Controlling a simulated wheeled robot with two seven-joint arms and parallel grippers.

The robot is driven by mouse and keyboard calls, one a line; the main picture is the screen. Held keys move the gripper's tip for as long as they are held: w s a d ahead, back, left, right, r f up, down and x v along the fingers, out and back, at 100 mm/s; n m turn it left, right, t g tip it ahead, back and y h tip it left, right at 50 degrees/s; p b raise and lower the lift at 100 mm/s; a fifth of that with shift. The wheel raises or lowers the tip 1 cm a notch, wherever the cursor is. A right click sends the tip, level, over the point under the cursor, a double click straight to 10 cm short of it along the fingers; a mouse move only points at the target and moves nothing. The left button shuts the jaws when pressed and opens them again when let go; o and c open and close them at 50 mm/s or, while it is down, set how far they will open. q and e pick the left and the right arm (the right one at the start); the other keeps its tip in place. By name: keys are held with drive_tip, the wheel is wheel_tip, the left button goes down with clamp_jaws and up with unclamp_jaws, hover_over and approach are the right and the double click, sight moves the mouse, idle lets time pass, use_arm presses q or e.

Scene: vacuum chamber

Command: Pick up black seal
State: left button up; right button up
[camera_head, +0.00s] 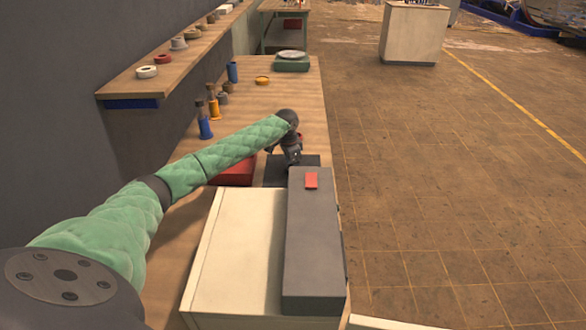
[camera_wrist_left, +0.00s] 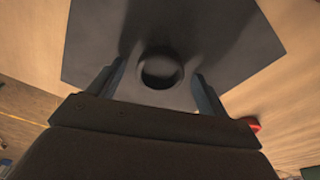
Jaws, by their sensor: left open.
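The black seal (camera_wrist_left: 161,70) is a small dark ring lying on a dark grey plate (camera_wrist_left: 95,40) in the left wrist view. My left gripper (camera_wrist_left: 158,76) is open, with one finger on each side of the seal. I cannot tell whether the fingers touch it. In the head view my left gripper (camera_head: 291,158) points down over the dark plate (camera_head: 309,160) on the long wooden bench, and the seal is hidden there. My right gripper is in neither view.
A red tray (camera_head: 234,174) lies left of the plate. A grey box with a red part (camera_head: 311,181) on it stands in front, beside a cream box (camera_head: 238,250). Blue and yellow items (camera_head: 204,122) stand along the wall. A shelf (camera_head: 130,85) holds several rings.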

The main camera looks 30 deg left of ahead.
use_arm(q)
drive_tip(key=shift+f, duration=0.1)
drive_tip(key=c, duration=1)
drive_tip(key=shift+c, duration=0.3)
